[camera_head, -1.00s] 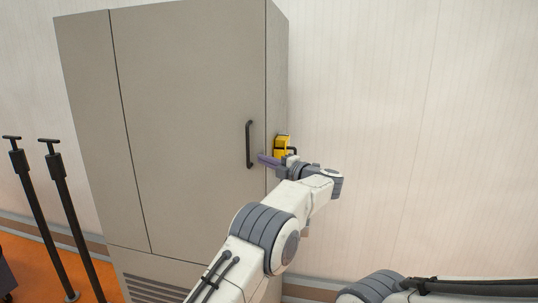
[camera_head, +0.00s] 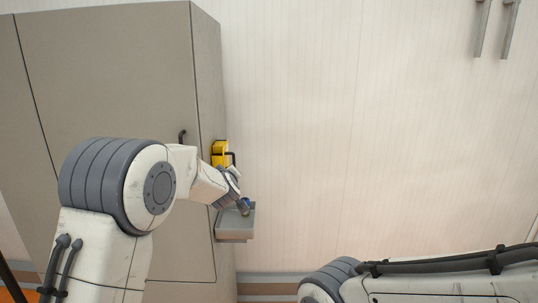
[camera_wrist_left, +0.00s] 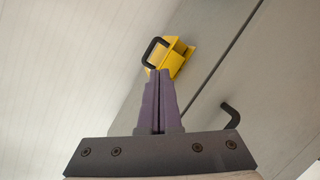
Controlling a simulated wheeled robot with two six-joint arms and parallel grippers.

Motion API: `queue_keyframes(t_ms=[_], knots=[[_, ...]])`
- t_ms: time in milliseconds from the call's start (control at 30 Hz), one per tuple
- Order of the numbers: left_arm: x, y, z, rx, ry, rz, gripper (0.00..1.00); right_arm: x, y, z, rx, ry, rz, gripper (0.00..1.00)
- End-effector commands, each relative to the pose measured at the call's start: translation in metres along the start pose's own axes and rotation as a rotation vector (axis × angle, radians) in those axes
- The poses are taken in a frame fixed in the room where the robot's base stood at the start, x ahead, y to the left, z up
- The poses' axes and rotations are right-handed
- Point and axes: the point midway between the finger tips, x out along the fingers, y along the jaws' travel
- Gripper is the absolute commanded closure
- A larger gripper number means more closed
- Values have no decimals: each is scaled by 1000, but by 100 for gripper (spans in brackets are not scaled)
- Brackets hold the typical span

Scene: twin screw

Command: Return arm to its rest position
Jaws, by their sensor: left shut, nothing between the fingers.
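My left arm comes in from the left in the head view, with its wrist in front of the side of the tall grey cabinet (camera_head: 110,80). In the left wrist view, the purple fingers of my left gripper (camera_wrist_left: 159,76) are shut together with nothing between them. The fingertips appear just below a yellow fixture (camera_wrist_left: 172,56) with a black loop handle; I cannot tell whether they touch it. The yellow fixture also shows beside the cabinet in the head view (camera_head: 219,150). The left fingers are hidden or too small to tell there. Only a link of my right arm shows, without its gripper.
A dark handle (camera_head: 183,137) is on the cabinet door. A small grey ledge or box (camera_head: 236,222) sits low by the cabinet's right side, beneath my wrist. The pale ribbed wall (camera_head: 380,140) is bare to the right, except for two grey bars (camera_head: 482,28) at the top.

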Motion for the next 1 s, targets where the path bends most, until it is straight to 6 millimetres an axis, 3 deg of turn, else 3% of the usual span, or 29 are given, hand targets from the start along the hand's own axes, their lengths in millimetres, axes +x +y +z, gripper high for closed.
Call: queue_keyframes(t_ms=[200,300,500,800,1000], knots=[[-109,-98,76,341,-473,-101,100,0,0,0,0,0,0,37],[-157,-137,101,444,-633,-142,100,0,0,0,0,0,0,37],[-228,-189,128,569,-847,-204,100,0,0,0,0,0,0,37],[-312,-244,148,690,-1070,-274,100,0,0,0,0,0,0,37],[-339,-208,167,789,-1147,-178,100,0,0,0,0,0,0,37]])
